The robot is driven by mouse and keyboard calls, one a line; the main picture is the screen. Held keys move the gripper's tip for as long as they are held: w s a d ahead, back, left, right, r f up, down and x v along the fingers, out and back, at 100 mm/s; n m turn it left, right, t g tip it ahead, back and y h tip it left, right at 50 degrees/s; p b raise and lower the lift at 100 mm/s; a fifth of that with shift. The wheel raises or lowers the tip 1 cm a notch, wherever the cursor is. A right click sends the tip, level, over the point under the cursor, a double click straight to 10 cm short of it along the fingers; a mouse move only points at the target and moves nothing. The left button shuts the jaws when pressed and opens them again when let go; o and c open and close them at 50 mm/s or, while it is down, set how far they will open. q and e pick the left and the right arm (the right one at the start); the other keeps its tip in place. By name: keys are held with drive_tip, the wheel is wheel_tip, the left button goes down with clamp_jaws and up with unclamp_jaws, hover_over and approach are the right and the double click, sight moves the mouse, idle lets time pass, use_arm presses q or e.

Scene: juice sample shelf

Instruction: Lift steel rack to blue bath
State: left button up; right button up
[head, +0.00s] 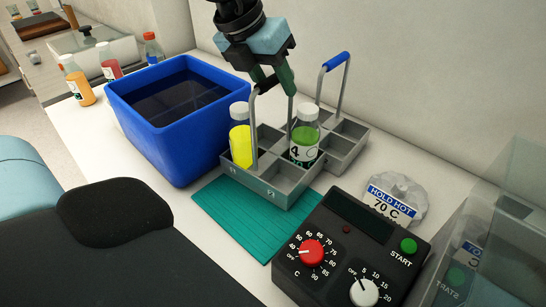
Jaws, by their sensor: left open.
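The grey steel rack (264,190) stands on the table right of the blue bath, partly over a teal mat. The blue bath (180,143) holds dark liquid. My left gripper (272,84) is open at the top of the near handle, its fingers pointing down. Its fingers partly hide that grip, and I cannot tell whether they touch it. My right gripper is out of view.
The teal mat (235,220) lies before the rack. A black control box (350,248) with red and white knobs stands at front right, a "HOLD HOT 70 C" sign (396,200) behind it. A clear bin (470,250) is far right. Juice bottles (78,82) stand behind the bath.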

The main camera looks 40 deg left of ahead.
use_arm(q)
clamp_jaws()
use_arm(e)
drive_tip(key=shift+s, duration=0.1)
